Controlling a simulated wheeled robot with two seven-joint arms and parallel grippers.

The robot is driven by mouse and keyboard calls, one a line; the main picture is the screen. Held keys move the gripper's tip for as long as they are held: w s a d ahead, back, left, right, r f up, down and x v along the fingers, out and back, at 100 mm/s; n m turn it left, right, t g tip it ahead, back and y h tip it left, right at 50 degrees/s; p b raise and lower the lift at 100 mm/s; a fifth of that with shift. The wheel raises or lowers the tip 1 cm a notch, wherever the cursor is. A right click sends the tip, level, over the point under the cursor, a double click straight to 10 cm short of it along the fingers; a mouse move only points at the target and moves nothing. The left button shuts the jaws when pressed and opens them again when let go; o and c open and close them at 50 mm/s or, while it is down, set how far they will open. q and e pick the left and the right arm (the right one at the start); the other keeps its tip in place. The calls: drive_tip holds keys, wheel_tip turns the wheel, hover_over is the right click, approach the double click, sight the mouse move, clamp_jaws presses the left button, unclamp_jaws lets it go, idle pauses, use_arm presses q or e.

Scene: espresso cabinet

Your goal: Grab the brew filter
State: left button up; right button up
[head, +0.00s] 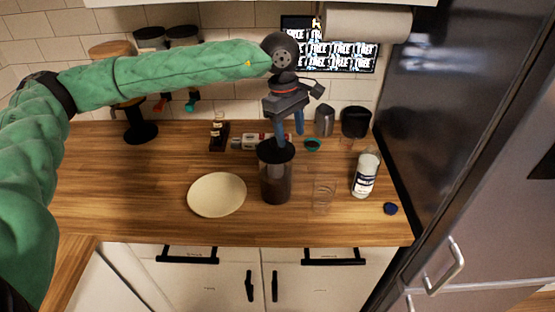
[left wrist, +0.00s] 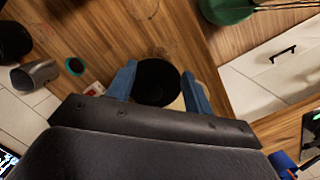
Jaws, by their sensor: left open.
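A tall dark, see-through cylinder (head: 276,184) with a black round top (head: 276,151) stands upright on the wooden counter. I take the black top piece as the brew filter, but cannot tell for certain. My left gripper (head: 290,137) is open and points down at this top, with its blue fingers apart. In the left wrist view, the black round top (left wrist: 157,82) lies between the two fingers of my left gripper (left wrist: 159,74). Whether the fingers touch it is unclear. My right gripper is not in view.
A cream plate (head: 217,195) lies left of the cylinder. A clear glass (head: 324,196), a white-labelled bottle (head: 366,175) and a dark blue cap (head: 390,209) are to its right. The counter's left part is clear.

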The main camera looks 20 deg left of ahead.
sight(275, 140)
use_arm(q)
drive_tip(key=shift+y, duration=0.9)
drive_tip(key=a, duration=0.1)
drive_tip(key=w+a+r, duration=0.1)
drive_tip(key=a, duration=0.1)
drive_tip(key=w+a, duration=0.1)
drive_tip(key=shift+w+a+r, duration=0.2)
drive_tip(key=shift+a+r, duration=0.15)
drive_tip(key=shift+r, duration=0.05)
drive_tip(key=shift+a+f, duration=0.1)
drive_tip(key=shift+f, duration=0.05)
drive_tip(key=shift+f+p, duration=0.3)
drive_tip(key=shift+p, duration=0.2)
drive_tip(key=shift+f, duration=0.75)
wheel_tip(275, 140, down, 4)
drive_tip(key=p, duration=0.4)
drive_tip(key=shift+w+f, duration=0.1)
drive_tip(key=shift+w, duration=0.05)
drive_tip(key=shift+f+p, duration=0.3)
drive_tip(key=shift+f, duration=0.25)
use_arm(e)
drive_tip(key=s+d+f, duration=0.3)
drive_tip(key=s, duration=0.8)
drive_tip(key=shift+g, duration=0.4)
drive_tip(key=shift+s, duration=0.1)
use_arm(q)
clamp_jaws()
